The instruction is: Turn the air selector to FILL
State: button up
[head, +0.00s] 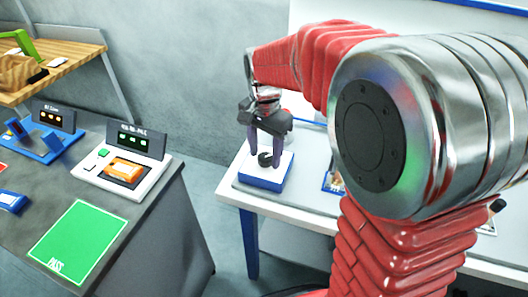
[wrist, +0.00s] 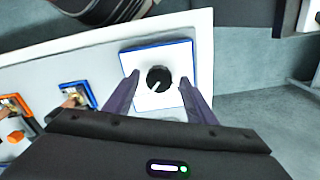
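The air selector is a black round knob (wrist: 159,78) on a white plate with a blue border (wrist: 155,45). A pale pointer line on the knob aims toward the lower left in the wrist view. No FILL label is legible. In the head view the knob (head: 265,159) tops a white and blue block (head: 262,184) on the white table. My gripper (wrist: 160,80) is open, its two purple fingers on either side of the knob with visible gaps. In the head view my gripper (head: 265,152) points down over the block; I cannot tell how far the tips reach down.
On the white table (head: 232,190), blue-framed panels (wrist: 76,96) and an orange-framed one (wrist: 15,112) lie left of the selector in the wrist view. A grey bench at left holds a green mat (head: 78,243) and a white device (head: 120,182). A floor gap separates them.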

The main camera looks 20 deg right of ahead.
jog(key=c, duration=0.9)
jog(key=shift+a, duration=0.2)
jog(key=shift+c, duration=0.5)
jog(key=shift+d, duration=0.1)
